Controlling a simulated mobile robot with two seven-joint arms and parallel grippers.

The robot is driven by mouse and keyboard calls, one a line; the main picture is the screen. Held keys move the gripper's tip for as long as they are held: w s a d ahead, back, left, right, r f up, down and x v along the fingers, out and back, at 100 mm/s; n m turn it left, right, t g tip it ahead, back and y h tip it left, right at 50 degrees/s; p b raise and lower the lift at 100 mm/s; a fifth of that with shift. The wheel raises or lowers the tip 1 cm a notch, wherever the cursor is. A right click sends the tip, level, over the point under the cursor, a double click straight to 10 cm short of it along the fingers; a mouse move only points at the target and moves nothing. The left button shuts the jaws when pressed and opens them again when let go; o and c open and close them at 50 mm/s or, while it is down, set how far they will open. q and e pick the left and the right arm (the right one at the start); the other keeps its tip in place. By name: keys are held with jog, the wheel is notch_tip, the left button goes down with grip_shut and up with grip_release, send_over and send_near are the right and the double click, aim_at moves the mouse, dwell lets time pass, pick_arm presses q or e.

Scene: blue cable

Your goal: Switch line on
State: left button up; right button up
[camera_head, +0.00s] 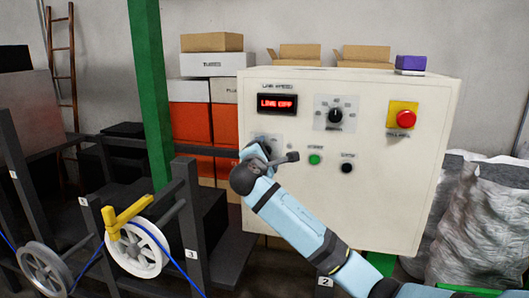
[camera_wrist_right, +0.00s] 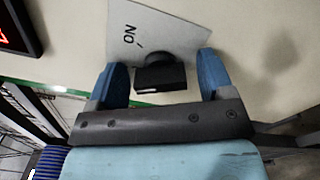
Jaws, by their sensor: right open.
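The cream control cabinet (camera_head: 375,200) has a red lit display (camera_head: 277,103) reading LINE OFF. My right gripper (camera_head: 262,148) is at the lower left of its front and largely covers a switch plate there. In the right wrist view the gripper (camera_wrist_right: 163,68) is open, with its two blue fingers on either side of a black switch handle (camera_wrist_right: 160,78). I cannot tell whether the fingers touch the handle. My left gripper is not in view.
The cabinet also carries a dial (camera_head: 335,115), a red button (camera_head: 405,118) on a yellow plate, a green button (camera_head: 314,160) and a black button (camera_head: 347,168). A green post (camera_head: 150,90) and cable reels (camera_head: 137,250) stand at the left. Grey sacks (camera_head: 480,220) stand right.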

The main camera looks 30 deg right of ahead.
jog(key=shift+c, duration=0.9)
jog(key=c, duration=0.7)
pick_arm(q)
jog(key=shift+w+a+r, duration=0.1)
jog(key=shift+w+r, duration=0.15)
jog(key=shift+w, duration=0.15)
pick_arm(e)
jog(key=shift+c, duration=0.2)
